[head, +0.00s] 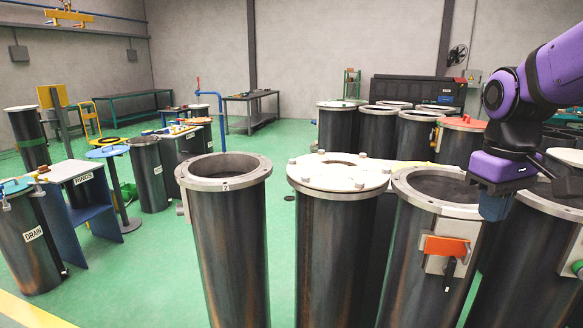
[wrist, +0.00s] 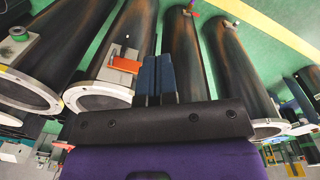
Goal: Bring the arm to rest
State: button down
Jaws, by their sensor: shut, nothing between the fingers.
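My purple arm comes in from the right in the head view. My gripper (head: 494,207) hangs at its end, above and in front of the open flanged cylinder with the orange-handled box (head: 447,245). In the wrist view my gripper (wrist: 157,75) shows two blue fingers side by side, closed together, with nothing seen between them. The orange handle (wrist: 124,65) appears just left of the fingers in that view; I cannot tell whether they touch.
An open cylinder marked 2 (head: 224,172) and one with a bolted ring cover (head: 338,174) stand left of my gripper. More cylinders stand behind, one with a red lid (head: 462,124). A blue stand (head: 88,200) is at left. Green floor (head: 160,255) between is clear.

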jog(key=s+a+r+m+t, duration=0.1)
jog(key=s+t, duration=0.1)
jog(key=s, duration=0.3)
jog(key=s+a+r+m+t, duration=0.1)
jog(key=s+t, duration=0.2)
jog(key=s, duration=0.2)
jog(key=shift+s+a+r+m+y, duration=0.3)
jog(key=shift+s+r+m, duration=0.05)
jog(key=shift+s+m, duration=0.05)
dwell(0.4)
